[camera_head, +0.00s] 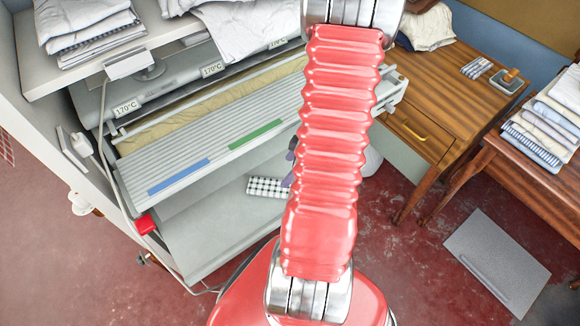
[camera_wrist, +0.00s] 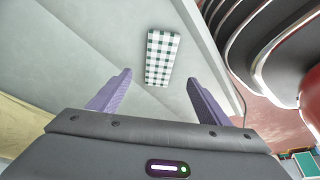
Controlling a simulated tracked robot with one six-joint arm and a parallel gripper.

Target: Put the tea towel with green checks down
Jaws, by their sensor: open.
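The tea towel with green checks (camera_wrist: 161,58) lies folded flat on a pale grey surface, ahead of my gripper in the wrist view. In the head view the checked towel (camera_head: 266,187) lies on the ironer's lower grey shelf (camera_head: 215,225), and its right end is near my arm. My gripper (camera_wrist: 158,92) is open, with its two purple fingers apart and nothing between them. The towel is beyond the fingertips and looks apart from them. In the head view my gripper is mostly hidden behind my red arm; only a small dark purple part shows.
The ironer's slatted feed board (camera_head: 200,160) with blue and green strips is above the shelf. White linen (camera_head: 240,30) lies on top. A wooden desk (camera_head: 430,90) is at right, with folded towels (camera_head: 545,125) on another table. A grey mat (camera_head: 497,262) lies on the red floor.

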